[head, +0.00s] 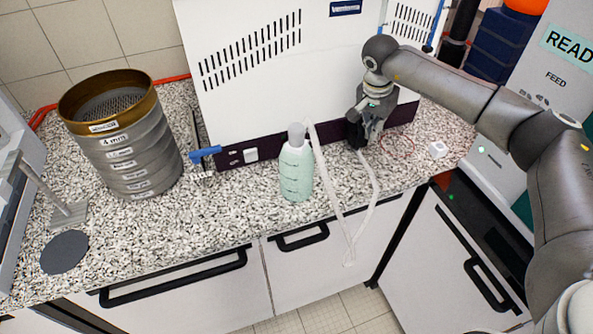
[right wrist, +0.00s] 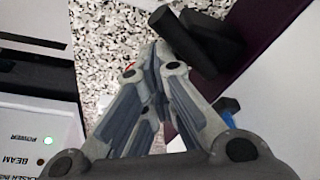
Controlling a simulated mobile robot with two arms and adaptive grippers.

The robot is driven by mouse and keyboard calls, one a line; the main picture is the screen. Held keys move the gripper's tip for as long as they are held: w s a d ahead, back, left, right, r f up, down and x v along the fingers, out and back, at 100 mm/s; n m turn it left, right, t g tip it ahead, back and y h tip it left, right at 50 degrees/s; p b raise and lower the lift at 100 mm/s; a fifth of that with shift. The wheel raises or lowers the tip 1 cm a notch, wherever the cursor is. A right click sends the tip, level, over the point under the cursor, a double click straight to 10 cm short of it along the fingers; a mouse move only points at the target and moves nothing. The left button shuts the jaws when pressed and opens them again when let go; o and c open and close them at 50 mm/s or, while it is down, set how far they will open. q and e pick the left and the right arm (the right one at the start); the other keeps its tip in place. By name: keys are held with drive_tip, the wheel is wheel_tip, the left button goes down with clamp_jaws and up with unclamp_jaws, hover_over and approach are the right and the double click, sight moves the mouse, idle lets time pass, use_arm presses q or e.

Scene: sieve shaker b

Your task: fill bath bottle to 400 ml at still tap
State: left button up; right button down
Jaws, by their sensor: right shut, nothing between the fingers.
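The bath bottle (head: 296,172) stands upright on the counter in front of the white still (head: 265,60). It is pale green and translucent with a whitish neck; I cannot read its marks or fill level. A clear hose (head: 331,190) starts near the bottle's top, hangs over the counter edge and loops back up towards my right gripper. Whether its end is inside the mouth is unclear. My right gripper (head: 362,134) is at the still's lower front, partly hiding a black tap-like part (right wrist: 195,38). In the right wrist view its fingers (right wrist: 156,52) are shut and empty beside this part.
A stack of sieves (head: 125,145) stands at the left. A blue-handled tool (head: 204,153) lies near the still, and a dark disc (head: 64,252) lies front left. A small white block (head: 438,149) is at the right. The counter front left of the bottle is clear.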

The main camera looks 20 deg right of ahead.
drive_tip(key=shift+w+a, duration=0.25)
drive_tip(key=shift+a, duration=0.25)
drive_tip(key=w+d+p+v, duration=0.1)
drive_tip(key=p+v, duration=0.2)
drive_tip(key=v, duration=0.2)
drive_tip(key=w+a+f+b, duration=0.2)
drive_tip(key=w+a+f, duration=0.1)
drive_tip(key=a+f, duration=0.1)
drive_tip(key=shift+w+a+f+b, duration=0.35)
idle(0.4)
drive_tip(key=shift+d, duration=0.15)
